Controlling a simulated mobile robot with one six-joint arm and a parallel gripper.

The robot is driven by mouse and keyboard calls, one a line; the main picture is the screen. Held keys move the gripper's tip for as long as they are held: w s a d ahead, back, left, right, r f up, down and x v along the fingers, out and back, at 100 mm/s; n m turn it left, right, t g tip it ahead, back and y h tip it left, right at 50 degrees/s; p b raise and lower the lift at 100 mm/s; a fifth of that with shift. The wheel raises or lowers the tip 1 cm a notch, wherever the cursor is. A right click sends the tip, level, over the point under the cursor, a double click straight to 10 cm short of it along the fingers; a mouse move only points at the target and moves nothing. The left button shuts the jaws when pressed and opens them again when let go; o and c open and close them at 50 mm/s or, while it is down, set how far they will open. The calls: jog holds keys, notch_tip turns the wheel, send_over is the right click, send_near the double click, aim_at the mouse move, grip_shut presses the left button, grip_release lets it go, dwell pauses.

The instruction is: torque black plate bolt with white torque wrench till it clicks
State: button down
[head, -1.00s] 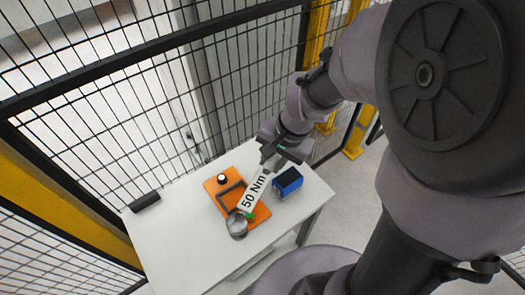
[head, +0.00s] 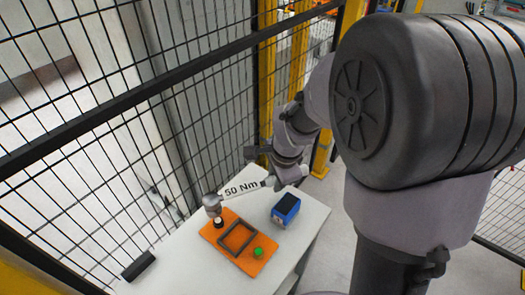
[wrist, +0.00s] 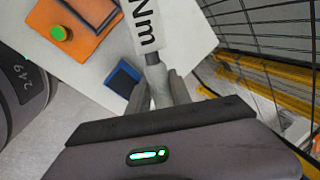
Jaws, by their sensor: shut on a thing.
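The white torque wrench (head: 245,187), marked "50 Nm", is held at its handle end by my gripper (head: 282,178). In the wrist view, my gripper (wrist: 158,90) is shut around the grey handle below the white label (wrist: 143,28). The wrench's silver head (head: 212,201) is at the black bolt with a white top (head: 218,223), on the far left corner of the orange plate (head: 230,246). I cannot tell whether the head touches the bolt. A green bolt (head: 258,252) is at the plate's near right; it shows in the wrist view too (wrist: 59,33).
A black square frame (head: 238,238) lies on the plate. A blue box (head: 286,208) stands right of it on the white table (head: 312,222). A black block (head: 138,266) lies at the left edge. Mesh fence (head: 110,120) stands behind the table.

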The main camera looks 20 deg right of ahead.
jog(key=shift+w+a+f+n+y+b, duration=0.25)
jog(key=shift+w+a+f+n, duration=0.25)
jog(key=shift+w+n, duration=0.7)
jog(key=shift+w+a+f+n+y+b, duration=0.15)
jog(key=shift+w+a+f+n, duration=0.45)
jog(key=shift+w, duration=1)
jog(key=shift+w+a+f+n+y+b, duration=0.25)
jog(key=shift+w+f+n, duration=0.35)
jog(key=shift+w+n, duration=0.7)
jog(key=shift+w+f+g, duration=0.15)
jog(key=shift+f+g, duration=0.05)
jog(key=shift+g, duration=0.1)
jog(key=shift+f+b, duration=1)
jog(key=shift+f, duration=0.1)
jog(key=shift+d, duration=0.1)
jog(key=shift+s+d+m+b, duration=0.2)
jog(key=shift+s+d+m, duration=0.1)
jog(key=shift+s+m, duration=0.25)
jog(key=shift+s+d+m+b, duration=0.15)
jog(key=shift+s+d+m, duration=0.15)
jog(key=shift+s+m, duration=0.25)
jog(key=shift+s, duration=0.1)
